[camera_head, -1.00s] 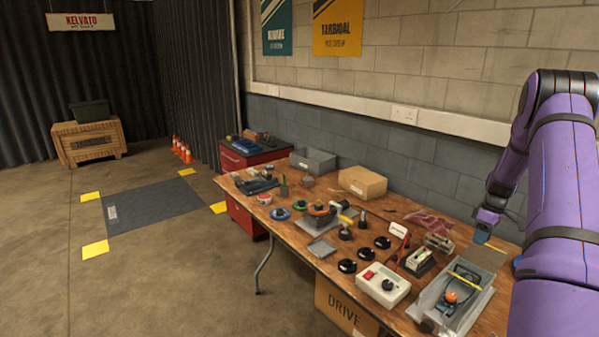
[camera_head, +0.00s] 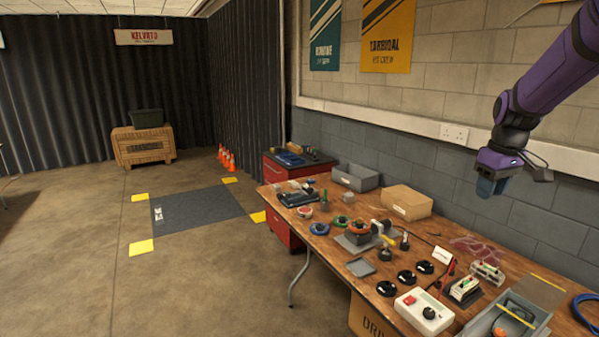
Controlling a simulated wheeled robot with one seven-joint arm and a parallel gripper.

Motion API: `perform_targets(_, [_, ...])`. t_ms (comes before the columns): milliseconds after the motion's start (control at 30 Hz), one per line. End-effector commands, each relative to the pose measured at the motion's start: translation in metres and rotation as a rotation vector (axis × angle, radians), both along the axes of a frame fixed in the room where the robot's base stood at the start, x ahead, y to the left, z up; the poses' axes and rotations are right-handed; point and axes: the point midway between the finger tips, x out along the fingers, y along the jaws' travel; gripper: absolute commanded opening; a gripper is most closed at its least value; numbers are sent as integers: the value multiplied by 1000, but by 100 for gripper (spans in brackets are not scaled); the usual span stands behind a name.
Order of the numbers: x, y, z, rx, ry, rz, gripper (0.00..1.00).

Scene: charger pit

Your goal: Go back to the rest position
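My gripper (camera_head: 486,187) is at the upper right, at the end of my purple arm, raised above the far side of the wooden workbench (camera_head: 345,285) in front of the block wall. Its blue fingertips point down. They overlap from this side, so any gap between them does not show. I see nothing hanging from it.
The bench holds a grey bin (camera_head: 356,177), a cardboard box (camera_head: 405,202), a white control box (camera_head: 424,312), several black discs and a grey tray (camera_head: 507,318) at the front right. A red cabinet (camera_head: 283,230) stands behind. Open floor lies left, with a dark mat (camera_head: 197,217) and orange cones (camera_head: 227,160).

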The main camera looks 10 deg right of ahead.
Motion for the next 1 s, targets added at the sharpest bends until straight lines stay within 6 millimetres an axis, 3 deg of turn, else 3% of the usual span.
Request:
perform_targets(33, [-9,17,13,-7,-20,-4,36])
perform_targets(200, [-43,66,43,-16,-75,-41,36])
perform_targets(433, [-99,123,69,-13,-154,-88,36])
perform_targets(700, [-172,172,78,14,-249,-145,36])
perform_targets(1000, [-232,200,69,59,-327,-193,36])
